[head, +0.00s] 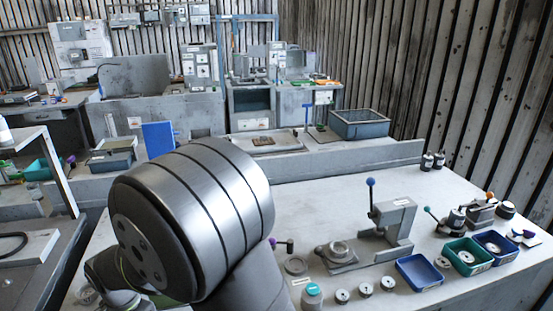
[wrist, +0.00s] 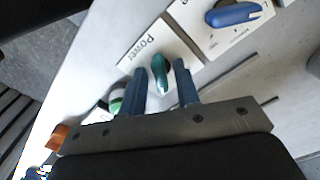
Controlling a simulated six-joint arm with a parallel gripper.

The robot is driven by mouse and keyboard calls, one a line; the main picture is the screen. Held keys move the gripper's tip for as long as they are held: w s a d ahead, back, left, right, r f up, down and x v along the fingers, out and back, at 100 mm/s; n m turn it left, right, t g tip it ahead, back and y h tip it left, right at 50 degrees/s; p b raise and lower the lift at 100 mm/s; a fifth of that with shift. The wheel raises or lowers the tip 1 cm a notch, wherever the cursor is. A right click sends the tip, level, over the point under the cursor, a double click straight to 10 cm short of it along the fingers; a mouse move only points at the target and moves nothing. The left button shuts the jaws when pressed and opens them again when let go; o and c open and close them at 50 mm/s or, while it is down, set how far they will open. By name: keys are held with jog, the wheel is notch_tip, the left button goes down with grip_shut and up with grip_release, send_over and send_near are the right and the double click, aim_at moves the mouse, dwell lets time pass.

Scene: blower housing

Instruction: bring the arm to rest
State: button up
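My gripper (wrist: 160,70) shows in the wrist view with its two blue-grey fingers apart. It is open, with nothing pinched between the fingers. A teal knob (wrist: 160,73) on a white panel marked "Power" (wrist: 155,45) shows in the gap between the fingertips; I cannot tell how far the tips are from it. In the head view my own silver arm link fills the lower left and middle, and my gripper is hidden.
In the wrist view a blue knob (wrist: 235,14) sits on a second panel. In the head view the workbench (head: 330,205) holds a lever press (head: 395,220), a blue tray (head: 418,272), a green tray (head: 467,257) and small round parts. The bench's rear middle is clear.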

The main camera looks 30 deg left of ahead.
jog(key=n, duration=0.4)
jog(key=shift+r, duration=0.1)
jog(key=n, duration=0.4)
jog(key=shift+r+m, duration=0.45)
jog(key=shift+m, duration=0.45)
jog(key=shift+r+m, duration=0.4)
jog(key=shift+m, duration=0.5)
